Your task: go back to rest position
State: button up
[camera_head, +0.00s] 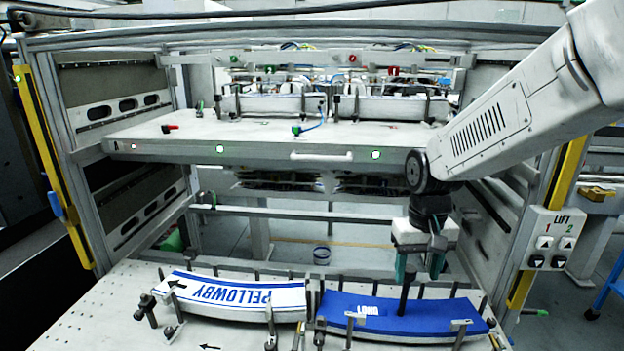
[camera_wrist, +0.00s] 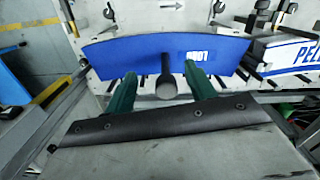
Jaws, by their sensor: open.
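My gripper (camera_head: 418,262) hangs at the end of my arm on the right of the head view, over the back part of the blue label stack. In the wrist view its two green fingers (camera_wrist: 158,92) are apart, and a dark rod with a round end (camera_wrist: 167,84) shows between them. The rod's lower end overlaps the blue stack (camera_head: 345,304) in the head view; whether it touches is unclear. The blue stack (camera_wrist: 130,56) has a small white mark. A white stack with blue PELLOWBY lettering (camera_head: 236,292) lies to its left.
Both stacks sit among upright posts and clamps on a perforated lower plate (camera_head: 62,315). An upper shelf (camera_head: 260,137) with a handle is above and behind. A lift panel (camera_head: 550,240) and a yellow-edged frame post (camera_head: 565,185) stand at right.

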jog(key=s+d+r+t, duration=0.1)
jog(key=s+r, duration=0.3)
jog(key=s, duration=0.7)
jog(key=s+r, duration=0.5)
jog(key=s, duration=0.6)
jog(key=shift+d+t, duration=0.4)
jog(key=shift+c, duration=0.3)
